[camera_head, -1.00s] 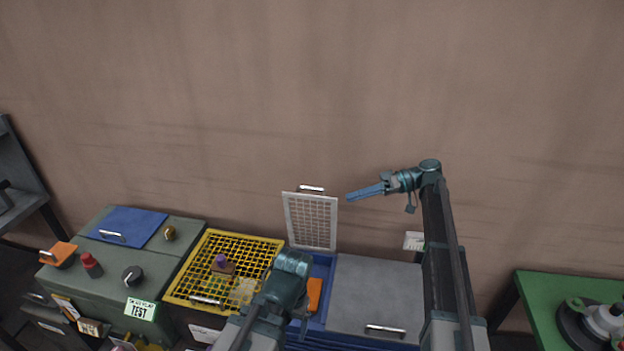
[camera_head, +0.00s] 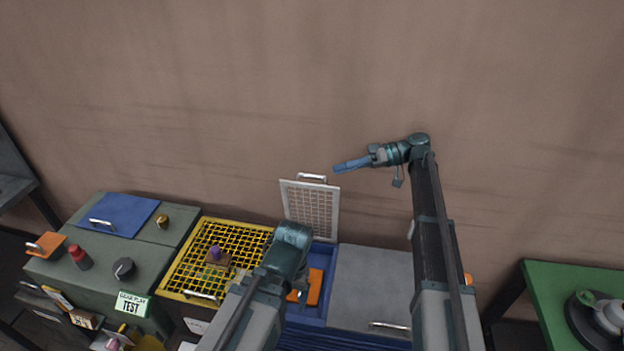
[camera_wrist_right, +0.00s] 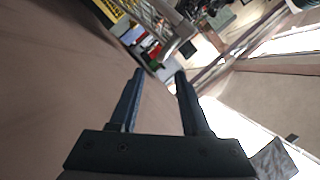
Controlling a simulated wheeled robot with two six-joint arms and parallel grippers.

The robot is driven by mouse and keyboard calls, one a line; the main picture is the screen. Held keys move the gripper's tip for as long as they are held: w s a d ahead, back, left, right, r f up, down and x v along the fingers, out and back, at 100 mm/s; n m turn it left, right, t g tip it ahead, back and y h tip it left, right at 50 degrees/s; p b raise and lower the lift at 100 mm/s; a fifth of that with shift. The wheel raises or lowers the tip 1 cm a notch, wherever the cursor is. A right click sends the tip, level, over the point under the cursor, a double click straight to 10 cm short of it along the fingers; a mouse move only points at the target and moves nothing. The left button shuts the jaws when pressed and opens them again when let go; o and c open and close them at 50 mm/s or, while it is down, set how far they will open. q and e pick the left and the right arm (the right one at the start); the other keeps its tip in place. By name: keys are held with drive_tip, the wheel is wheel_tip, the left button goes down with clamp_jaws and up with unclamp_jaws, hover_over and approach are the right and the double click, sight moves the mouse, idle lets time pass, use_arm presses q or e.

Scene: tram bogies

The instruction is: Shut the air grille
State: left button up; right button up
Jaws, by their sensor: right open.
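The air grille (camera_head: 311,208) is a white mesh panel that stands upright, open, at the back of a blue box (camera_head: 323,315). A metal handle (camera_head: 312,177) is on its top edge. My right gripper (camera_head: 337,168) is raised just right of the handle and points left, apart from it. In the right wrist view its two fingers (camera_wrist_right: 157,73) are spread with nothing between them. The grille's mesh and a bright handle show beyond the fingertips there.
An orange block (camera_head: 314,288) lies inside the blue box. A yellow mesh cover (camera_head: 182,271) is to the left and a grey lid (camera_head: 372,287) to the right. A green cabinet (camera_head: 75,261) stands far left, a green table (camera_head: 548,290) far right. The wall behind is bare.

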sight(312, 175)
drive_tip(key=b+x, duration=0.2)
drive_tip(key=x, duration=0.7)
drive_tip(key=shift+a+f, duration=0.1)
clamp_jaws()
idle(1.2)
